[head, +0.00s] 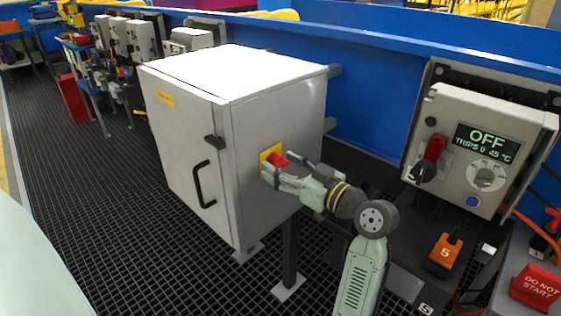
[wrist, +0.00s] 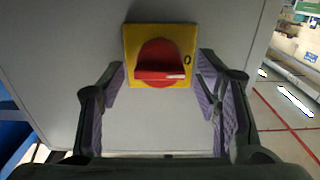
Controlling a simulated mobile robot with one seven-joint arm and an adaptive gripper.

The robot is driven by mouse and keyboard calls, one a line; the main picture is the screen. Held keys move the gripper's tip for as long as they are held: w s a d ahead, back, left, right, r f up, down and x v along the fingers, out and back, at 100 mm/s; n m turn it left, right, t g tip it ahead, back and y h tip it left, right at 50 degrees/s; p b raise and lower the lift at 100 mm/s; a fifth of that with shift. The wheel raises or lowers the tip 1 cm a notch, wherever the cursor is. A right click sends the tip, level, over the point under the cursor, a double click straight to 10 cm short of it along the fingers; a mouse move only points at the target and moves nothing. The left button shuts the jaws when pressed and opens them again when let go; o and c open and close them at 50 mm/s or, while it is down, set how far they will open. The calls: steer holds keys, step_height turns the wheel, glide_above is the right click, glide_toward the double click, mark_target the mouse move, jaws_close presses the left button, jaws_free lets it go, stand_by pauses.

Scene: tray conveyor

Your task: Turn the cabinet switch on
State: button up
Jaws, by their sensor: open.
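The cabinet (head: 185,140) is a light grey box on a dark post, with a black handle on its front door. The cabinet switch (head: 277,160) is a red rotary knob on a yellow plate on the cabinet's right side. In the wrist view the knob (wrist: 160,72) has its grip bar lying level, with a pale mark at its right end pointing toward the "0" on the plate. My gripper (head: 272,175) is open in front of the switch. In the wrist view its purple-padded fingers (wrist: 165,95) stand left and right of the knob, apart from it.
A wall-mounted control box (head: 480,150) with a display reading "OFF" and a red-black switch is at the right. An orange tag marked 5 (head: 445,252) and a red "DO NOT START" sign (head: 537,287) are at lower right. Dark grated floor (head: 110,210) is clear at left.

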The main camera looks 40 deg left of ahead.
steer(key=shift+a, duration=0.55)
steer(key=c, duration=1.1)
steer(key=shift+c, duration=0.2)
